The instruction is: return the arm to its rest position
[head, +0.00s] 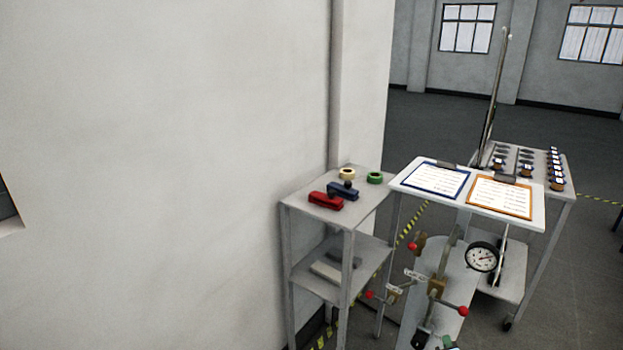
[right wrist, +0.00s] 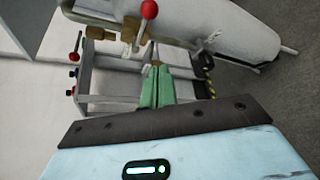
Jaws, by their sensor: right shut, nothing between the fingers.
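My right gripper (head: 447,342) shows only as a small green piece at the bottom edge of the head view. In the right wrist view its green fingers (right wrist: 155,85) are together, with nothing between them. Beyond the fingertips there are a grey shelf frame and valve levers with red knobs. I cannot tell how close the fingertips are to them. My left gripper is in neither view.
A grey shelf (head: 300,204) with tape rolls and red and blue tools stands by the wall. A white clipboard table (head: 535,222) stands right of it. A grey tank (head: 462,268) with a gauge (head: 482,257) and red-knobbed valves (head: 463,311) is in front. Floor is open behind.

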